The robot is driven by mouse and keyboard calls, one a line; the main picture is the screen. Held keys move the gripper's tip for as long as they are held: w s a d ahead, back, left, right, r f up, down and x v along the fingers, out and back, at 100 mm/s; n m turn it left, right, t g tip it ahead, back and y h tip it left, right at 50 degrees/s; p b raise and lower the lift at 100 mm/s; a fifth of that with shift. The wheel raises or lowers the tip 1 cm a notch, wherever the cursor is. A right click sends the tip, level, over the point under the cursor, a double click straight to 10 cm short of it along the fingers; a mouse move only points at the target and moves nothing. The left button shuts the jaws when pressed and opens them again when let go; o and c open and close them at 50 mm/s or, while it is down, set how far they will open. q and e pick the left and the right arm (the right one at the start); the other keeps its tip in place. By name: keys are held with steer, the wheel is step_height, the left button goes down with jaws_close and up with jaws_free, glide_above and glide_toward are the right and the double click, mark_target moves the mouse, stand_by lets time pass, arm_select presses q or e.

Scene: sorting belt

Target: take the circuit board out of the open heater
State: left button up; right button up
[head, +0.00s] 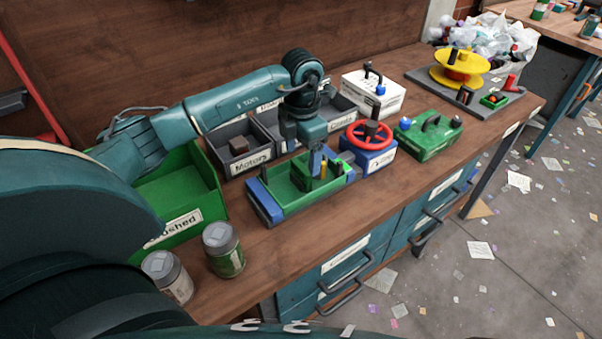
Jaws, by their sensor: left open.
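The open heater (300,204) is a green, open-topped casing. It sits in a blue and grey holder (268,205) on the workbench, in the middle of the head view. Inside it are small upright yellow (323,169) and dark parts. I cannot clearly tell the circuit board's outline from the green casing. My left gripper (317,168) points down over the casing's right part, its fingertips at these small parts. It is open, and whether its fingers touch or straddle anything is unclear. The arm hides part of the heater's back. My right gripper is not in view.
A red valve wheel on a blue box (372,158) and a closed green case (428,142) stand to the right. Grey labelled bins (245,162) stand behind. A green bin (180,227) and two cans (222,250) are left. The bench front edge is close.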

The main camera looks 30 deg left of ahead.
mark_target(301, 166)
arm_select(q)
step_height(301, 166, down, 5)
steer(key=shift+a+r+p, duration=0.1)
steer(key=shift+r+p, duration=0.1)
steer(key=shift+p, duration=0.1)
steer(key=shift+s, duration=0.1)
steer(key=c, duration=0.7)
